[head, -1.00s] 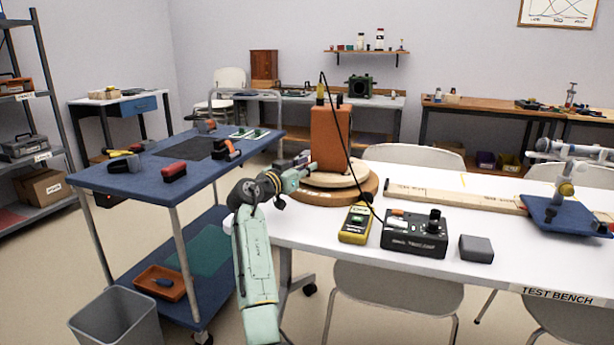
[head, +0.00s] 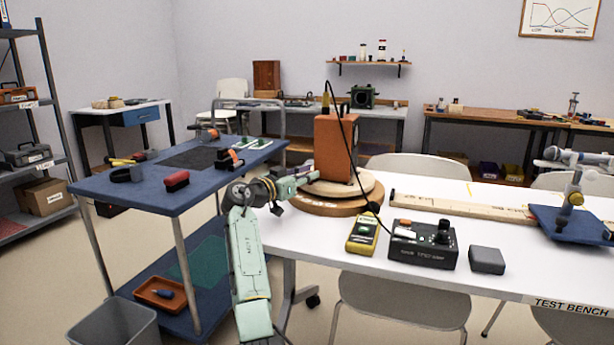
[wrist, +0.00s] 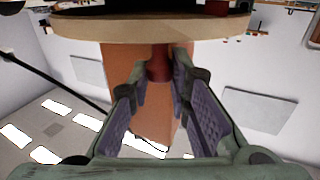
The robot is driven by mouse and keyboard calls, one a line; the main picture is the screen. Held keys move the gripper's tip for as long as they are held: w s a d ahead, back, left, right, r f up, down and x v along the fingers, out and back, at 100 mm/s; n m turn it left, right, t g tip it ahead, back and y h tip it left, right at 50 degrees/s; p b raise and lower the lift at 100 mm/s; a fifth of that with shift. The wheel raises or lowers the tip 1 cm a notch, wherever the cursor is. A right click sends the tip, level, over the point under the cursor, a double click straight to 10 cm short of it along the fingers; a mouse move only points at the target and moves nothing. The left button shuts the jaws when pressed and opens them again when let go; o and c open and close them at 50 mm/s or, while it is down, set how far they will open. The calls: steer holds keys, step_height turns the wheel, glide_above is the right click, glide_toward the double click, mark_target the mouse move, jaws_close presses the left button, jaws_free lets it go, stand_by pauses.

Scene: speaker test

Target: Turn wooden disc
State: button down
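The round wooden disc (head: 368,191) lies on a wider brown wooden base (head: 325,208) at the left end of the white bench. A tall orange-brown block (head: 336,148) stands on the disc. My gripper (head: 312,177) is at the disc's left side, low beside the block. In the wrist view, which is upside down, the disc's edge (wrist: 100,27) crosses the top. A dark red peg (wrist: 160,66) at the disc sits between my two fingertips (wrist: 160,75). The fingers are apart with the peg filling the gap; whether they press on it is unclear.
A black cable (head: 354,150) arches from the block to the bench. A yellow meter (head: 363,233), a black control box (head: 423,243) and a grey block (head: 487,260) stand in front of the disc. A blue cart (head: 145,192) is at left.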

steer(key=c, duration=1.5)
jaws_free()
steer(key=shift+w, duration=0.1)
steer(key=shift+o, duration=0.2)
steer(key=v, duration=1.2)
steer(key=shift+a, duration=0.1)
